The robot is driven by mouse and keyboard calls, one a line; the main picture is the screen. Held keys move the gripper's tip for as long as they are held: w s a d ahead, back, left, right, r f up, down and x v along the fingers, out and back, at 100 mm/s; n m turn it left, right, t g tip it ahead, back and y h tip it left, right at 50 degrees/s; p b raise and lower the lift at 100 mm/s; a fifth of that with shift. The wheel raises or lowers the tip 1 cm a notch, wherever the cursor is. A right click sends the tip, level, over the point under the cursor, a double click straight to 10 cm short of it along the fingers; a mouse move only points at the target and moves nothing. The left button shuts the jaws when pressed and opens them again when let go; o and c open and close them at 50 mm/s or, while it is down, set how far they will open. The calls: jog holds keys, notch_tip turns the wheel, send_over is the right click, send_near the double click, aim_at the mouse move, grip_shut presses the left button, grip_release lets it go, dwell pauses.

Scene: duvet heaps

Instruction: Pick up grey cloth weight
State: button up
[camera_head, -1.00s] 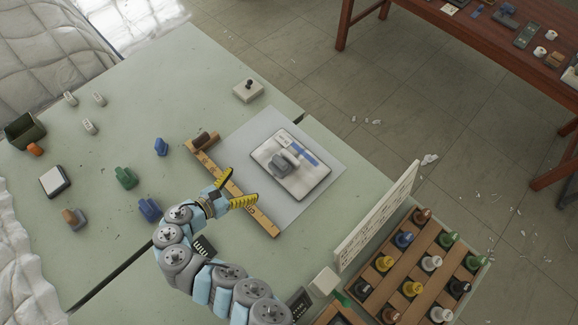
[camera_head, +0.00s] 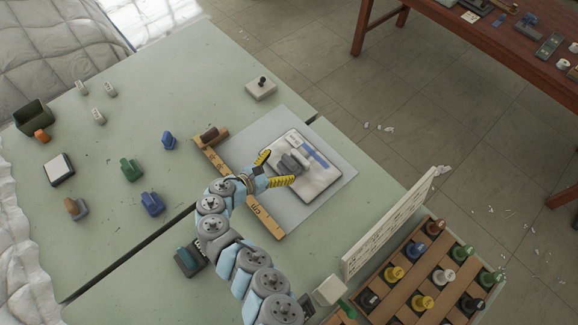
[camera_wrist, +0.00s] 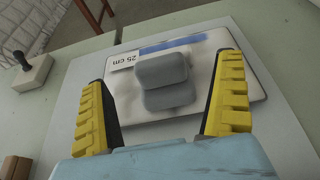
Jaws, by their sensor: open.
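The grey cloth weight (camera_head: 290,163) sits on a white pad with a blue stripe (camera_head: 319,180), which lies on a grey sheet on the table. In the wrist view the grey weight (camera_wrist: 163,80) shows as a rounded block with an upright part, and a "25 cm" label is on the pad behind it. My gripper (camera_head: 273,170) is open, its yellow fingers just short of the weight on its near side. In the wrist view the fingers stand left and right of the weight, apart from it.
A wooden ruler (camera_head: 264,219) lies under my arm with a brown block (camera_head: 210,134) at its far end. A white stamp block (camera_head: 261,89) stands behind. Green (camera_head: 131,170) and blue weights (camera_head: 152,203) lie left. A sign (camera_head: 388,226) and a peg rack stand right.

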aim_at(288, 161)
jog(key=b+x, duration=0.2)
jog(key=x, duration=0.2)
jog(key=shift+w+f, duration=0.1)
jog(key=shift+f, duration=0.15)
jog(key=shift+w+d, duration=0.2)
jog(key=shift+w, duration=0.05)
jog(key=shift+c, duration=0.3)
jog(key=shift+r, duration=0.1)
jog(key=c, duration=1.3)
